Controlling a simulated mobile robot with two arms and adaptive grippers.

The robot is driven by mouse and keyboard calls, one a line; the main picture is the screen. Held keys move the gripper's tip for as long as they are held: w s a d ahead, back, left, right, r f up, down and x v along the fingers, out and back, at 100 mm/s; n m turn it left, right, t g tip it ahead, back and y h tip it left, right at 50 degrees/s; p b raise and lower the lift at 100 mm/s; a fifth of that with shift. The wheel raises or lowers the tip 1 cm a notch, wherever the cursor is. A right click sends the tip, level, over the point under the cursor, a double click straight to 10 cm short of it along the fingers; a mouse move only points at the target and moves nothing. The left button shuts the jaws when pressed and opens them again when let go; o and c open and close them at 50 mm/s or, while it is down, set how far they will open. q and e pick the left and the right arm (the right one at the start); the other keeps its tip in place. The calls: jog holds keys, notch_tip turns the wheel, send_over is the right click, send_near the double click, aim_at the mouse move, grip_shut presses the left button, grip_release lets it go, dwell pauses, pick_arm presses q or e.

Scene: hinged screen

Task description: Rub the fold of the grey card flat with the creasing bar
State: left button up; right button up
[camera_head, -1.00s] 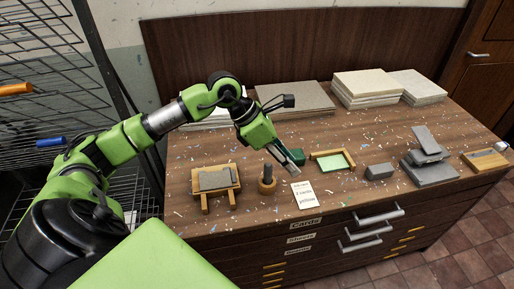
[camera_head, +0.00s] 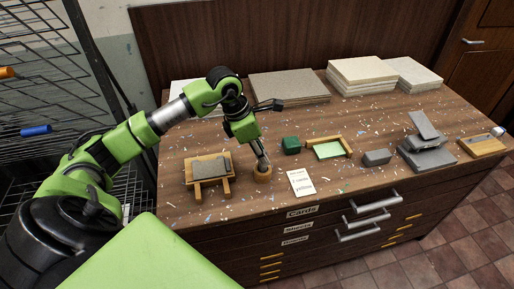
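A grey slab-like piece, seemingly the grey card (camera_head: 210,168), lies on a small wooden stand (camera_head: 222,186) at the front left of the worktop. Its fold cannot be made out. Right of it stands a round wooden holder (camera_head: 263,176); the dark bar standing in it, seemingly the creasing bar, is now mostly hidden by my gripper. My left gripper (camera_head: 263,163) points down at the holder, its fingertips right at the bar's place. Whether the fingers are closed on the bar cannot be told. My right gripper is out of view.
A green block (camera_head: 291,145), a wooden-edged green tray (camera_head: 329,148), a printed note (camera_head: 301,182) and a grey block (camera_head: 377,157) lie to the right. Beyond are stacked grey pieces (camera_head: 427,158) and a wooden board (camera_head: 481,146). Pale stacks (camera_head: 380,78) line the back.

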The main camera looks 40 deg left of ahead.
pick_arm(q)
jog(key=shift+a+r, duration=0.1)
jog(key=shift+r, duration=0.05)
grip_shut()
jog(key=shift+r, duration=0.1)
jog(key=shift+r+p, duration=1.45)
jog(key=shift+r, duration=1)
jog(key=shift+c, duration=1.7)
grip_release()
grip_shut()
